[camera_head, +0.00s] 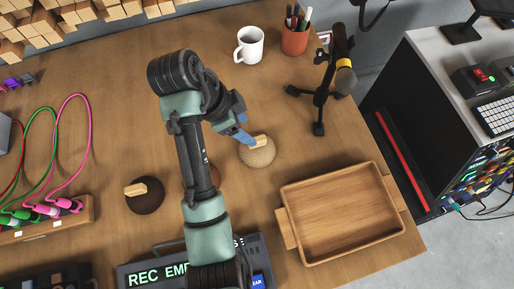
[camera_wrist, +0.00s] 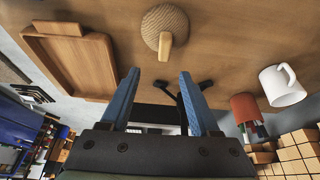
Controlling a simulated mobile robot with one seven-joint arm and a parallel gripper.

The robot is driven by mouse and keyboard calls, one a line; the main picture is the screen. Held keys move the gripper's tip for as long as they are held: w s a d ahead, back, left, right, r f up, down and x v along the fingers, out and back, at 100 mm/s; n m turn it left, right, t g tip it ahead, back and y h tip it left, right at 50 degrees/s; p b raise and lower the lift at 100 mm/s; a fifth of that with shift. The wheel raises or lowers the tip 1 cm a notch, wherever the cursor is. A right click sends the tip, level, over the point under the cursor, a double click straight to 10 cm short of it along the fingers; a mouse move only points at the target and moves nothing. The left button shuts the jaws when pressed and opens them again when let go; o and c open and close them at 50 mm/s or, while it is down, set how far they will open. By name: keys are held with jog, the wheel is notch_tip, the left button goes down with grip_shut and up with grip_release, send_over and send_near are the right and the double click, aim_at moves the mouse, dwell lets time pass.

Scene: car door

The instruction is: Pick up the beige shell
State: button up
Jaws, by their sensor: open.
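The beige shell (camera_head: 258,154) is a woven-looking dome with a light wooden handle on top. It sits on the wooden table, left of the tray and below the mug in the head view. In the wrist view the shell (camera_wrist: 163,20) is at the top centre, its handle pointing down toward the fingers. My gripper (camera_head: 243,133) has blue fingers and hangs close to the shell in the head view. In the wrist view my gripper (camera_wrist: 158,76) is open with nothing between the fingers, apart from the shell. One finger is mostly hidden in the head view.
A dark shell (camera_head: 146,196) with a handle sits left of my arm; a brown one (camera_head: 215,174) is mostly hidden behind it. A wooden tray (camera_head: 396,226) is at right. A white mug (camera_head: 250,46), pen cup (camera_head: 295,40) and microphone stand (camera_head: 320,98) are at the back.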

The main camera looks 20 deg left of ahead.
aim_at(257, 139)
jog(key=x, duration=0.5)
jog(key=shift+a, duration=0.1)
jog(key=shift+a+x, duration=0.25)
jog(key=shift+x, duration=1.05)
jog(key=shift+a+x, duration=0.25)
jog(key=shift+x, duration=1.1)
jog(key=shift+f, duration=0.1)
grip_shut()
jog(key=shift+s+f, duration=0.1)
jog(key=shift+f, duration=0.05)
